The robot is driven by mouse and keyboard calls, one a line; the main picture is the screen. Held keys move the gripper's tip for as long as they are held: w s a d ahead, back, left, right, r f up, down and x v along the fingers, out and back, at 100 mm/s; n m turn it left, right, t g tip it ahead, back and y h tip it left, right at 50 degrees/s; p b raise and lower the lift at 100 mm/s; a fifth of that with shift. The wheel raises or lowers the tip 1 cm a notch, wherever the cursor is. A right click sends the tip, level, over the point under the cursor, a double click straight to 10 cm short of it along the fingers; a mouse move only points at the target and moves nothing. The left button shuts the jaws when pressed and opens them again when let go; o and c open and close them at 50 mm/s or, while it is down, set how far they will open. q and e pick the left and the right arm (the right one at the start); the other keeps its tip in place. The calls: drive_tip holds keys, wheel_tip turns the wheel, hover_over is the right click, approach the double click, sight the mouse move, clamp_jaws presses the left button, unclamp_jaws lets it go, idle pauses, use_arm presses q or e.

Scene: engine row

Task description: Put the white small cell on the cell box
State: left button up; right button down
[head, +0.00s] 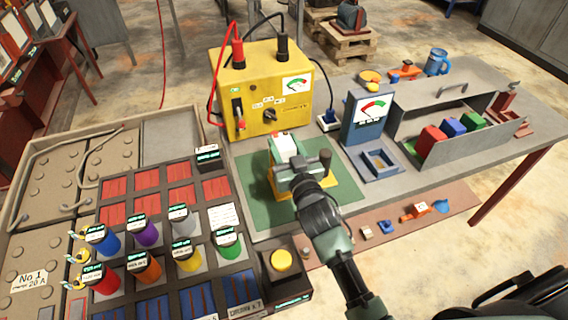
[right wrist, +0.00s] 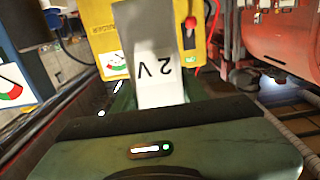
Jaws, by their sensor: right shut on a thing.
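The white small cell (head: 285,147) is in my right gripper (head: 297,172), above the green mat in the head view. The right wrist view shows it large, with "2V" marked on its pale face (right wrist: 158,72). The right gripper is shut on it; its fingers partly hide the cell. A grey open box (head: 408,126) with red, blue and green blocks stands at the right of the bench; it looks like the cell box, but no label shows. My right gripper is to the left of it and apart from it. My left gripper is not in view.
A yellow meter box (head: 259,90) with red and black leads stands behind the gripper. A blue gauge stand (head: 366,125) stands between gripper and grey box. A rack of coloured cylinders (head: 167,232) is at left. The green mat (head: 247,202) has some bare room.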

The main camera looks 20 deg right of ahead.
drive_tip(key=shift+f, duration=3.5)
drive_tip(key=shift+f, duration=0.1)
drive_tip(key=shift+f, duration=0.15)
drive_tip(key=c, duration=0.8)
unclamp_jaws()
drive_tip(key=shift+f, duration=0.1)
